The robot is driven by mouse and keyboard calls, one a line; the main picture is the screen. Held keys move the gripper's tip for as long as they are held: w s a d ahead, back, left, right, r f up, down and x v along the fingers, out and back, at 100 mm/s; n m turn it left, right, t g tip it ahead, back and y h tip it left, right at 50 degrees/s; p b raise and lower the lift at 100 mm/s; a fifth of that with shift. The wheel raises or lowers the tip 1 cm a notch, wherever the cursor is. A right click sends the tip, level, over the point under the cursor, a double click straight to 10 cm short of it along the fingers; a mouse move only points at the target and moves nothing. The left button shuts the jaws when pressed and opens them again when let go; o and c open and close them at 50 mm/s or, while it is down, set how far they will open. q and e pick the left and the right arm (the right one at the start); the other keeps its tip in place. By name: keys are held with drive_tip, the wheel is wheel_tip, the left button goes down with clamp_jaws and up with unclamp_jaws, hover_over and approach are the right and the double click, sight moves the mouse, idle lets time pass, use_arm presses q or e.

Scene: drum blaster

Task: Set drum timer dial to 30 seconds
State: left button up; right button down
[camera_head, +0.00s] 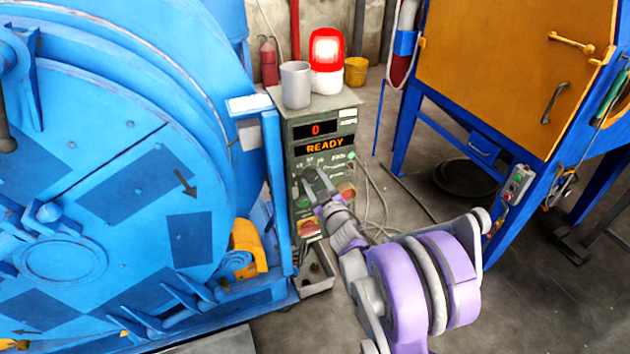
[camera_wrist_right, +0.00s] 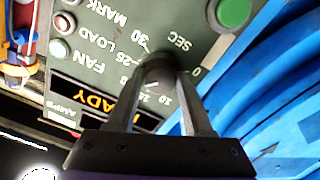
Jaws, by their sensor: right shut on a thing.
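The drum timer dial's number scale (camera_head: 312,163) is on the front of the grey-green control box (camera_head: 335,130), below the displays. My right gripper (camera_head: 312,182) reaches the dial from the lower right and is shut on its knob. In the right wrist view the fingers (camera_wrist_right: 158,62) close over the knob, with scale marks (camera_wrist_right: 158,98) from 0 to 30 and "SEC" around them. The fingers hide most of the knob, so I cannot tell where it points. The red number display (camera_head: 316,130) reads 0 and the one below (camera_head: 325,146) reads READY. My left gripper is not in view.
The big blue drum machine (camera_head: 140,190) stands close at the left of the box. A grey cup (camera_head: 295,85) and a lit red beacon (camera_head: 327,50) stand on top of the box. An orange cabinet (camera_head: 510,60) on blue legs is at the right. Cables lie on the floor between.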

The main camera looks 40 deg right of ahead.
drive_tip(key=m, duration=1.1)
drive_tip(key=shift+m+p, duration=0.3)
drive_tip(key=shift+m, duration=1.6)
drive_tip(key=shift+c, duration=1.6)
unclamp_jaws()
drive_tip(key=v, duration=1)
drive_tip(key=shift+s, duration=0.4)
